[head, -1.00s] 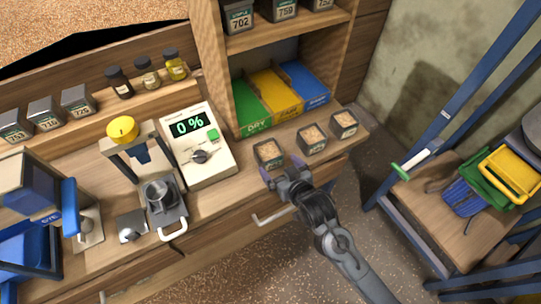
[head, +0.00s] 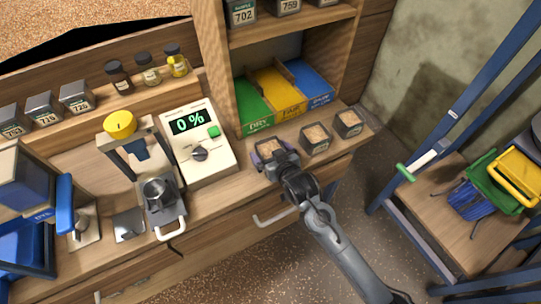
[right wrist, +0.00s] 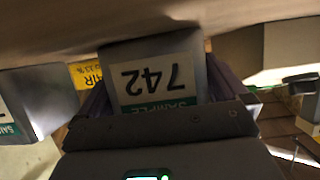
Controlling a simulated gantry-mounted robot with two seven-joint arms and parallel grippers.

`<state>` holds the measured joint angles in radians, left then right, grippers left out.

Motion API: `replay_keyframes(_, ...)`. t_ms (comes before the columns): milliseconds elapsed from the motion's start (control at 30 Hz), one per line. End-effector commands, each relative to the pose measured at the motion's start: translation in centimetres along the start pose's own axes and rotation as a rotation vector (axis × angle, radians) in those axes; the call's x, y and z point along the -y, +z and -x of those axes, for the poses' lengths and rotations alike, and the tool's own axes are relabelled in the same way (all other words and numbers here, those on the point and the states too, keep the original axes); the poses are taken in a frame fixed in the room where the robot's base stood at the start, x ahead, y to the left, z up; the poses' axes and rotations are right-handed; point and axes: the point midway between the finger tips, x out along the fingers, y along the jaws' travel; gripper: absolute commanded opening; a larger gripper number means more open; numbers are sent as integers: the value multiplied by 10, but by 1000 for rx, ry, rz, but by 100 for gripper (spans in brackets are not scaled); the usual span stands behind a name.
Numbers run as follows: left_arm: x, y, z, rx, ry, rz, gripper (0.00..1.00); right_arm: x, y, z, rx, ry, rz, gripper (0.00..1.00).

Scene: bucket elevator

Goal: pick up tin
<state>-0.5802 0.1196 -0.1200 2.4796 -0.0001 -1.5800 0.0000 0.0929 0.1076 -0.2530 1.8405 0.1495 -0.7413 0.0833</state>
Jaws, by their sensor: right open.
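Three open metal tins of grain stand in a row on the counter in front of the folder cubby: the left tin (head: 268,148), the middle tin (head: 315,138) and the right tin (head: 348,122). My right gripper (head: 273,158) is open at the left tin, with its jaws around the tin's sides and partly hiding it. In the right wrist view this tin (right wrist: 155,75) shows a "742 SAMPLE" label, upside down, between the open fingers. I cannot tell whether the fingers touch it. My left gripper is not in view.
Green, yellow and blue bins (head: 280,92) stand behind the tins, under a shelf with more tins (head: 285,5). A meter reading 0 % (head: 200,145) is to the left. A drawer handle (head: 272,217) juts out below. A blue rack (head: 440,180) stands at the right.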

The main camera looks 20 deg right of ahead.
Motion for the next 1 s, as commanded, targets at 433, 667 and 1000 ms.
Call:
replay_keyframes(433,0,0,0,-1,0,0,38,0,0,0,0,0,0,48)
replay_keyframes(667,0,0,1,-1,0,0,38,0,-1,1,-1,0,0,45)
replay_keyframes(1000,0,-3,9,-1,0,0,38,0,-19,8,-3,0,0,45)
